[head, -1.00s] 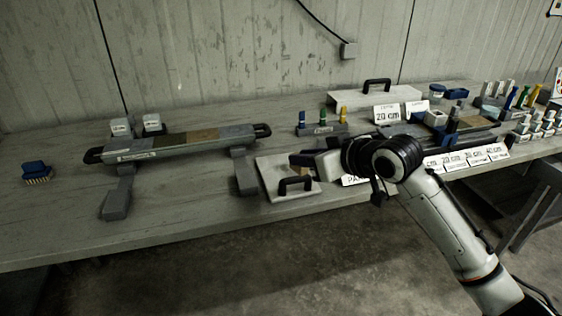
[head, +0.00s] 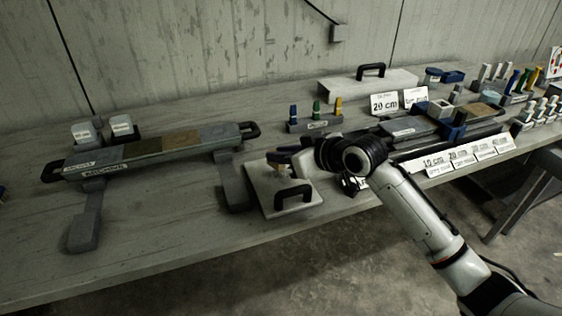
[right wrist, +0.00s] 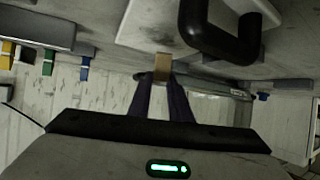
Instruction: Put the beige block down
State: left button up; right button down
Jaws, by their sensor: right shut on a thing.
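The beige block (right wrist: 163,68) is a small tan piece between the fingertips of my right gripper in the right wrist view. My right gripper (right wrist: 162,80) is shut on it. In the head view my right gripper (head: 280,160) is over the far part of a white board with a black handle (head: 262,200), at the front of the table. The block is small and mostly obscured there. I cannot tell whether it touches the board. My left gripper is not in view.
A long grey tray (head: 75,172) with coloured segments lies on the left. A grey rack (head: 305,127) with coloured pegs stands behind my gripper. Length cards (head: 465,155) and another tray are on the right.

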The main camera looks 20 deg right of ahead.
jog(key=shift+f, duration=1.2)
jog(key=c, duration=1.6)
grip_release()
jog(key=v, duration=1.2)
